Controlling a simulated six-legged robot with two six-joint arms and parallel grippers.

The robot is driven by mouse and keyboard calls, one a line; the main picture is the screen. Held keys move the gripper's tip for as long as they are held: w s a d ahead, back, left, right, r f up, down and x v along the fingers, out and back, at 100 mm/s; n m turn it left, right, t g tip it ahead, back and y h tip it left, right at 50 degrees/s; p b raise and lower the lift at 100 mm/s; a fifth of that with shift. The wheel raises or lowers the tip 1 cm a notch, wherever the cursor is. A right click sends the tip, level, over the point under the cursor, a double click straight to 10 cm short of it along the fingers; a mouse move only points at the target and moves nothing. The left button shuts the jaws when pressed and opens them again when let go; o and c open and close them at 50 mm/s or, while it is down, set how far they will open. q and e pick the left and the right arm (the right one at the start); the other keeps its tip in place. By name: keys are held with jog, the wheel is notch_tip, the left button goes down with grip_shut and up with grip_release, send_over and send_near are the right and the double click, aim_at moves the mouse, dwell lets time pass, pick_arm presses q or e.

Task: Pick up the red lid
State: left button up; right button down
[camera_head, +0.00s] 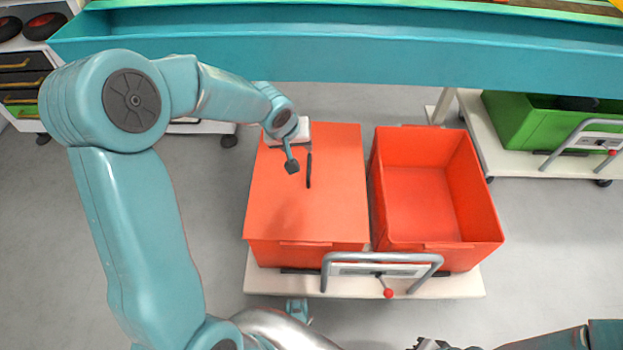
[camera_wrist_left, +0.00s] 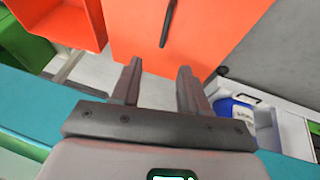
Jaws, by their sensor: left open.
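The red lid (camera_head: 285,205) lies flat on the left crate of the cart, with a thin black handle (camera_head: 308,172) on top. In the left wrist view the lid (camera_wrist_left: 215,35) fills the top, and its handle (camera_wrist_left: 168,22) lies ahead of the fingers. My left gripper (camera_head: 293,164) hangs by the lid's far part, just left of the handle. It is open and empty; its two fingers (camera_wrist_left: 158,80) are spread in the left wrist view. My right gripper (camera_head: 430,344) is partly seen at the bottom edge, its jaws unclear.
An open, empty red crate (camera_head: 425,200) stands right of the lidded one on the cart (camera_head: 463,286), which has a grey handle (camera_head: 435,265) at the near side. A teal trough (camera_head: 400,60) runs behind. A green crate (camera_head: 515,125) is at far right.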

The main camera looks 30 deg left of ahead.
pick_arm(q)
jog(key=b, duration=0.3)
send_near(309, 166)
jog(key=x, duration=0.2)
jog(key=b+x, duration=0.1)
jog(key=x, duration=0.5)
jog(key=shift+a+f+b, duration=0.1)
jog(key=shift+f+b, duration=0.1)
jog(key=shift+b, duration=0.2)
grip_shut()
jog(key=shift+r, duration=0.1)
dwell(0.6)
